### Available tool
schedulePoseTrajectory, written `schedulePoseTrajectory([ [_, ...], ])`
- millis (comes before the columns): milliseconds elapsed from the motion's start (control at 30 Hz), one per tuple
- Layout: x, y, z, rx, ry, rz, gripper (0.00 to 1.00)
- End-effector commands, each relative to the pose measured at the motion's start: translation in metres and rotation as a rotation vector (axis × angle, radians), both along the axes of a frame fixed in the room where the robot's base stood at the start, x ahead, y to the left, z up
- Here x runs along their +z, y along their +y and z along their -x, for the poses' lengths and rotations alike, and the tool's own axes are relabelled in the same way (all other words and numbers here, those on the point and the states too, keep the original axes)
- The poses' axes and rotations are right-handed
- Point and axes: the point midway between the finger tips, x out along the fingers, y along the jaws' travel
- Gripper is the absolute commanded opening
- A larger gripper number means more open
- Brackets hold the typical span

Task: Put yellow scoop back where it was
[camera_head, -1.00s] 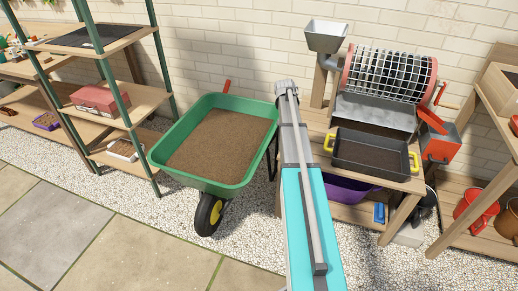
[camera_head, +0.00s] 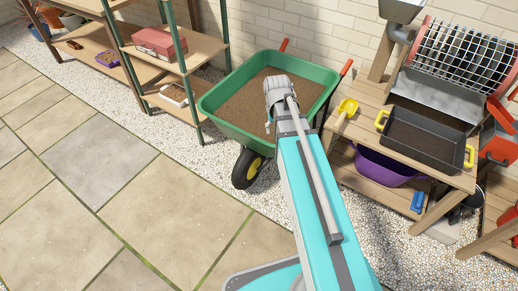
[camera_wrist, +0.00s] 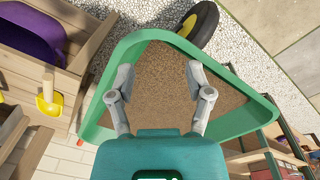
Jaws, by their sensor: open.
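The yellow scoop (camera_head: 346,107) lies on the left end of the wooden bench (camera_head: 362,128), beside the dark tray. It also shows in the wrist view (camera_wrist: 49,100), at the left, clear of my gripper. My gripper (camera_wrist: 159,72) is open and empty, its two fingers spread above the brown fill of the green wheelbarrow (camera_wrist: 95,132). In the head view my arm's end covers part of the wheelbarrow (camera_head: 222,123), and the fingers are mostly hidden.
A dark tray (camera_head: 420,155) with yellow handles stands on the bench, near a mesh drum (camera_head: 462,52). A purple tub (camera_head: 385,165) sits below. A shelf rack (camera_head: 190,75) stands left of the wheelbarrow. Paving in front (camera_head: 165,220) is clear.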

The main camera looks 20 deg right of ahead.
Motion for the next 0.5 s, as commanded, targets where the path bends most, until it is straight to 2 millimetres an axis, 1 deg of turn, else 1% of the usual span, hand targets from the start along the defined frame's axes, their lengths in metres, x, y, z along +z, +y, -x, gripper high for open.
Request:
schedulePoseTrajectory([
  [33, 0.000, 0.020, 0.020, 0.044, 0.001, -0.009, 0.66],
  [100, 0.000, 0.040, 0.036, 0.098, 0.003, -0.020, 0.66],
  [200, 0.000, 0.063, 0.054, 0.160, 0.006, -0.034, 0.66],
  [333, 0.000, 0.081, 0.068, 0.209, 0.008, -0.045, 0.66],
  [500, 0.000, 0.087, 0.072, 0.229, 0.009, -0.049, 0.66],
])
